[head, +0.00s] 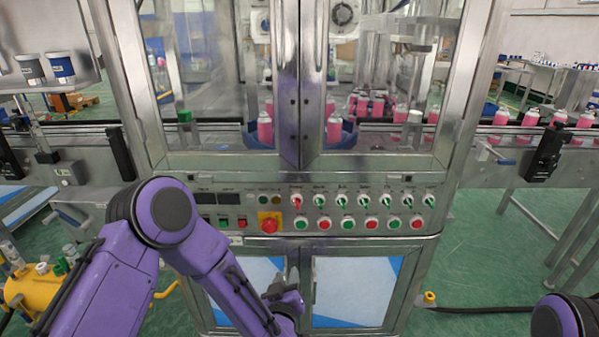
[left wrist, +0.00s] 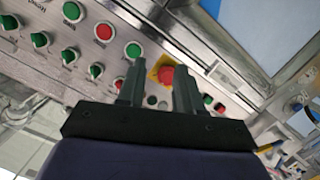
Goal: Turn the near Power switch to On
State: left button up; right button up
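The control panel (head: 262,212) on the machine front carries a row of rotary switches. The leftmost, a red-handled switch (head: 296,201), is tilted; the others, such as the green-handled switch (head: 319,201), stand to its right. My left gripper (head: 287,292) is below the panel in the head view. In the left wrist view its fingers (left wrist: 157,80) are apart with nothing held, pointing at the panel. My right gripper is out of view.
A red emergency stop on a yellow plate (head: 269,224) sits left of the lower row of red and green push buttons (head: 324,224). It lies between the fingers' tips in the left wrist view (left wrist: 167,75). Glass doors stand above; a conveyor with pink cans (head: 531,118) runs at right.

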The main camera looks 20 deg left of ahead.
pick_arm(q)
jog(key=n+t+y+p, duration=0.2)
send_near(296, 205)
jog(key=p+x, duration=0.1)
jog(key=x, duration=0.8)
jog(key=shift+w+a, duration=0.1)
jog(key=shift+a, duration=0.05)
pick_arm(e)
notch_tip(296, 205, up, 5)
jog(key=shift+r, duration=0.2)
pick_arm(q)
grip_shut()
